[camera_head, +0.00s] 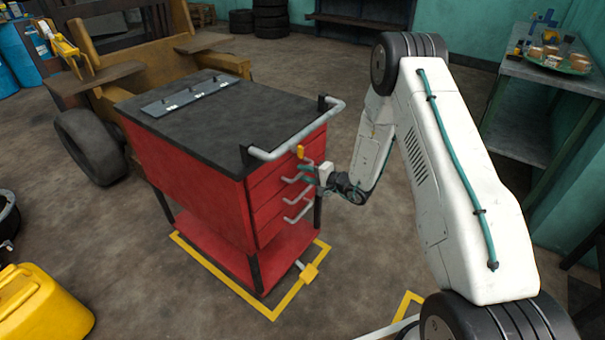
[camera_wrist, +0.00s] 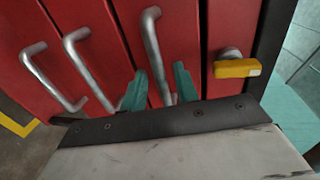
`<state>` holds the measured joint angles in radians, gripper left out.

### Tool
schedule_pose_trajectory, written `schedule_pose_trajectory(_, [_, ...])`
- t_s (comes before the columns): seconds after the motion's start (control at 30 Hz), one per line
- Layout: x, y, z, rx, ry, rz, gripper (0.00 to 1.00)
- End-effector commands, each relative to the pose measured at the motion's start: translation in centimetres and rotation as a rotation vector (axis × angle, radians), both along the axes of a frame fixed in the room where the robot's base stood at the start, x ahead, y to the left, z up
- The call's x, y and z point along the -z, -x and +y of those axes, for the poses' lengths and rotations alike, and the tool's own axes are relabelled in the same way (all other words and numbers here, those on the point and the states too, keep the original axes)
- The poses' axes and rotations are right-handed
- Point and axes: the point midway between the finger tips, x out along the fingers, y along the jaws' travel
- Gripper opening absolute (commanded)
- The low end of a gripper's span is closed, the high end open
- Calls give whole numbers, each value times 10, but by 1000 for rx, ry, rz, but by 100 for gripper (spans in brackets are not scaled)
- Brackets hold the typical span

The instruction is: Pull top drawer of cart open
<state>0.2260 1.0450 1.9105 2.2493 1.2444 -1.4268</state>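The red tool cart (camera_head: 190,165) has a dark top and a stack of red drawers with grey bar handles on its right-hand face. In the wrist view the drawer front (camera_wrist: 118,40) appears turned on its side, and its bar handle (camera_wrist: 152,45), nearest the yellow latch, runs down between my fingers. My gripper (camera_wrist: 160,82) is open, with one teal finger on each side of this handle and visible gaps. In the head view my gripper (camera_head: 306,173) is at the upper drawers, just below the yellow latch (camera_head: 300,152). The drawers look closed.
A grey push bar (camera_head: 300,135) juts out above the drawers. Two lower handles (camera_wrist: 88,70) lie left of my fingers in the wrist view. Yellow floor tape (camera_head: 228,285) surrounds the cart. A workbench (camera_head: 550,75) stands at right; floor between is partly clear.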

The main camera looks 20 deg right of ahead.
Motion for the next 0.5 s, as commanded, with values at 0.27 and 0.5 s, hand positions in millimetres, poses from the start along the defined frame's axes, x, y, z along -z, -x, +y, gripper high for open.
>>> schedule_pose_trajectory(0.27, [3,-12,9,-1,-1,1,30])
schedule_pose_trajectory(0.5, [3,-12,9,-1,-1,1,11])
